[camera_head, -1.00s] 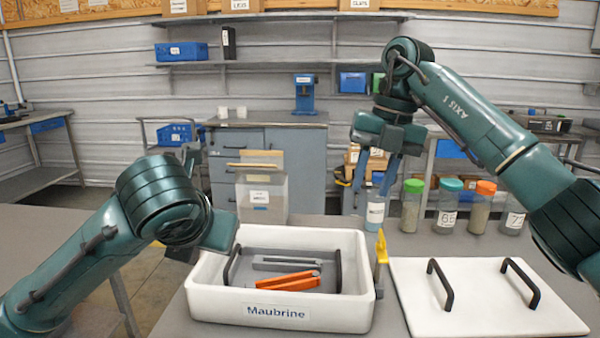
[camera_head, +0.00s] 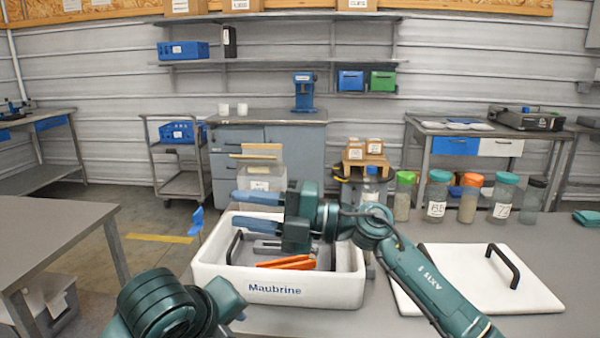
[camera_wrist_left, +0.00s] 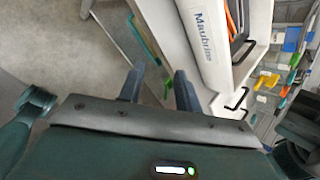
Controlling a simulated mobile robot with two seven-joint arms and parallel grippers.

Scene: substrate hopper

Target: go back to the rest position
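My right gripper (camera_head: 236,211) hangs above the back left part of the white crate labelled Maubrine (camera_head: 279,290). Its two blue fingers point left, apart, with nothing between them. My right arm crosses above the crate's right side and the white lid (camera_head: 535,292). My left arm is low at the bottom left of the head view; its fingers cannot be made out there. In the left wrist view my left gripper (camera_wrist_left: 158,70) has its fingers apart and empty, with the crate (camera_wrist_left: 205,45) beyond them.
Orange pieces (camera_head: 290,263) lie in the crate. Several lidded jars (camera_head: 437,195) stand along the back of the table, right of a clear bin (camera_head: 262,182). The lid has black handles. Another grey table (camera_head: 60,225) stands to the left, across a strip of floor.

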